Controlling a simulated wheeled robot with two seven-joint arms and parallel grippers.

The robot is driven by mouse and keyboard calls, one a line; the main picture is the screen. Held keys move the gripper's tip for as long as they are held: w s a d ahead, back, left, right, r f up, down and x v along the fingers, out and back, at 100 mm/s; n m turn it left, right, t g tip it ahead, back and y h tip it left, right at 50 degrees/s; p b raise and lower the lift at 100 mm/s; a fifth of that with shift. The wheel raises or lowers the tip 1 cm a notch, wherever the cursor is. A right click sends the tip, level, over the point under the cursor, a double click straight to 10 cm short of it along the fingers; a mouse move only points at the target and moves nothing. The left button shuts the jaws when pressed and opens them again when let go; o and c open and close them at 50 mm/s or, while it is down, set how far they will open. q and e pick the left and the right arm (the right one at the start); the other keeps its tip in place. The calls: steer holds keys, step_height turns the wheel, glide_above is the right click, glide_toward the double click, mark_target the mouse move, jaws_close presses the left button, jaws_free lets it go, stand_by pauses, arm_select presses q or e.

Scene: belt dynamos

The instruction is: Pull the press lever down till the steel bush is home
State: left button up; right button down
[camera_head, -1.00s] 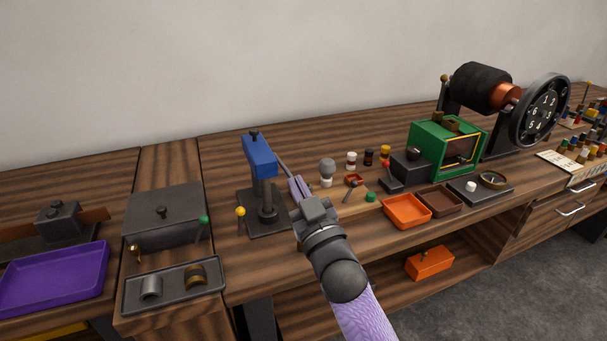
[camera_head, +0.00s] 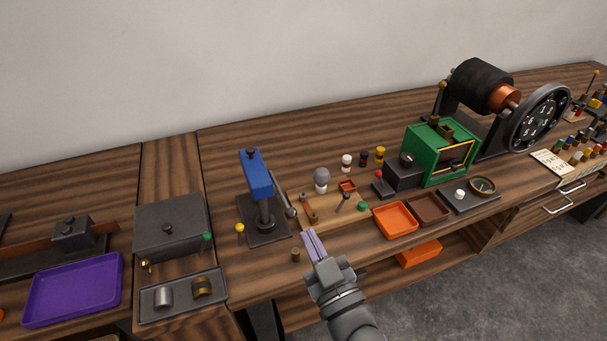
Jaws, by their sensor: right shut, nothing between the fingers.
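The bench press with its blue head (camera_head: 256,176) stands on a dark base plate at the left centre of the bench. Its grey press lever (camera_head: 282,196) slopes down along the right side to a round knob. My right gripper (camera_head: 312,240) is shut and empty, with slim lilac fingers, in front of the lever knob and apart from it. A silver, steel-looking bush (camera_head: 163,297) stands in the dark grey tray (camera_head: 148,317) beside a brass one (camera_head: 202,286). I cannot make out a bush under the press ram. My left gripper is out of view.
A small brass piece (camera_head: 295,255) stands near the bench's front edge, just left of my right gripper. An orange tray (camera_head: 394,220) and a yellow-topped pin (camera_head: 240,228) are nearby.

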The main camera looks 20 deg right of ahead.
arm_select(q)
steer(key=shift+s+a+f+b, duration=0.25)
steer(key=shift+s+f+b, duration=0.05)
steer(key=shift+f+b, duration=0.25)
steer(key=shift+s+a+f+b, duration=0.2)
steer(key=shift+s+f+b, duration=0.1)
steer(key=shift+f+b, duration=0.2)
arm_select(e)
steer(key=w+f, duration=0.2)
steer(key=w, duration=0.6)
steer(key=shift+w+a, duration=0.25)
steer(key=shift+a, duration=0.2)
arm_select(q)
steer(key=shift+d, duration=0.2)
